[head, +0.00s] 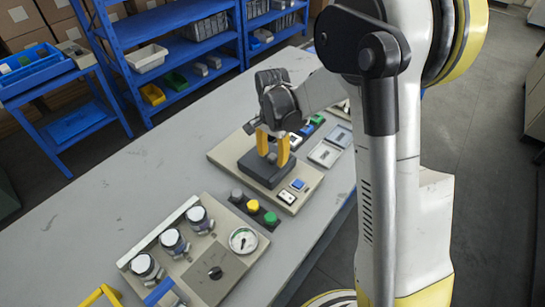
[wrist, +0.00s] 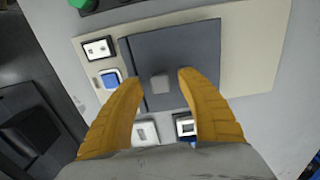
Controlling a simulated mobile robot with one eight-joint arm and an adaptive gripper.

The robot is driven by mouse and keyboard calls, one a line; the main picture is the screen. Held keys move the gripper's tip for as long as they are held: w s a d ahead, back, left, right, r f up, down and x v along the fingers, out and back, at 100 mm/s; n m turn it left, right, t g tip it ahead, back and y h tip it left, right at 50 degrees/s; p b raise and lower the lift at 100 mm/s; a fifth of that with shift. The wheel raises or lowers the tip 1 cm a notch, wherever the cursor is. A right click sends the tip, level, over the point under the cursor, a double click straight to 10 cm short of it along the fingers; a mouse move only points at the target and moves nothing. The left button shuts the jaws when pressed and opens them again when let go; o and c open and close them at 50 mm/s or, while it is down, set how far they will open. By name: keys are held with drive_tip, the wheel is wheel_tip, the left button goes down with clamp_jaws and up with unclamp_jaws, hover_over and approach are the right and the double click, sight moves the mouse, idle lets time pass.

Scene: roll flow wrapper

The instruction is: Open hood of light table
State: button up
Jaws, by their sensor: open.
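The light table is a beige panel (head: 225,152) on the bench with a dark grey square hood (head: 262,173). The hood lies flat and looks closed. In the wrist view the hood (wrist: 190,45) fills the upper middle, with a small grey knob (wrist: 160,84) on it. My gripper (head: 273,154) is over the hood, pointing down, with its yellow fingers apart. In the wrist view the open gripper (wrist: 159,78) has one finger on each side of the knob, with visible gaps. I cannot tell the fingertips' exact height above the hood.
A white switch (wrist: 98,47) and a blue button (wrist: 110,79) sit beside the hood. A gauge panel (head: 215,275) and a block with coloured buttons (head: 253,206) stand nearer on the bench. Blue shelves (head: 170,50) stand behind. The bench's left part is clear.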

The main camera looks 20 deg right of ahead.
clamp_jaws()
drive_tip(key=w+a, duration=0.2)
drive_tip(key=w, duration=0.1)
drive_tip(key=w+a, duration=0.2)
drive_tip(key=w, duration=0.2)
drive_tip(key=w+a, duration=0.3)
drive_tip(key=shift+w+p, duration=0.3)
drive_tip(key=shift+p, duration=0.05)
unclamp_jaws()
